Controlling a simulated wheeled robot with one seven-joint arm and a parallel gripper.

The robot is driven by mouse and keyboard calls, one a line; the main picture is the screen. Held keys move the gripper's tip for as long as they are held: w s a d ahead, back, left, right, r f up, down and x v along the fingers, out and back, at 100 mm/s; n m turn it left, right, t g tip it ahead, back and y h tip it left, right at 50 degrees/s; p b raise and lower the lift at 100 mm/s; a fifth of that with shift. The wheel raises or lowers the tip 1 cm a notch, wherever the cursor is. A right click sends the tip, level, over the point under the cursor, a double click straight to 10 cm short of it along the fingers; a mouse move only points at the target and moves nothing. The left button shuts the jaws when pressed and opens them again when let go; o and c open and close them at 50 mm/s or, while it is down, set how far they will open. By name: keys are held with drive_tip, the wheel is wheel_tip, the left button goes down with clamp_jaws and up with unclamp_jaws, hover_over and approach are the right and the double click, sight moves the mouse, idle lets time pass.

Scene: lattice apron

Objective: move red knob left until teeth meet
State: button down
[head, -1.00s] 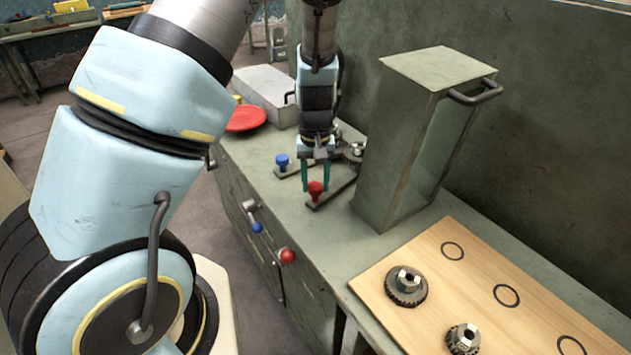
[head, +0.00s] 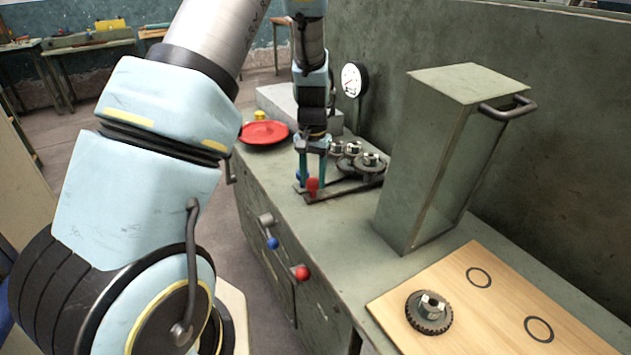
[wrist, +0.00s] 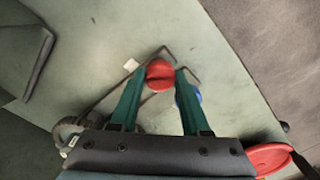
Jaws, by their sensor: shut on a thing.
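The red knob (head: 312,186) stands on the near end of a dark flat arm (head: 345,190) on the green bench top. My gripper (head: 311,178) points down with its two teal fingers shut on the red knob. In the wrist view the red knob (wrist: 160,74) sits between the fingertips. A blue knob (wrist: 193,97) is close behind, partly hidden by a finger. Toothed gears with metal hubs (head: 370,161) sit right of my gripper, at the arms' far ends. They look close together, but I cannot tell whether their teeth touch.
A tall green housing (head: 425,170) with a handle stands right of the gears. A wooden board (head: 400,300) with a loose gear (head: 429,312) lies in front. A red dish (head: 264,132) and a dial gauge (head: 354,80) are behind. Small levers (head: 302,273) project from the bench front.

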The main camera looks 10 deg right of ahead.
drive_tip(key=shift+c, duration=1.9)
unclamp_jaws()
wheel_tip(320, 180, up, 11)
drive_tip(key=b, duration=0.2)
drive_tip(key=s+a+n, duration=0.3)
drive_tip(key=s+a, duration=0.3)
drive_tip(key=a, duration=0.5)
drive_tip(key=s+a+n+t, duration=0.1)
drive_tip(key=s+a+n, duration=0.1)
drive_tip(key=s+a, duration=0.5)
drive_tip(key=a, duration=0.4)
drive_tip(key=shift+s+f+n+t, duration=0.3)
drive_tip(key=shift+n, duration=0.1)
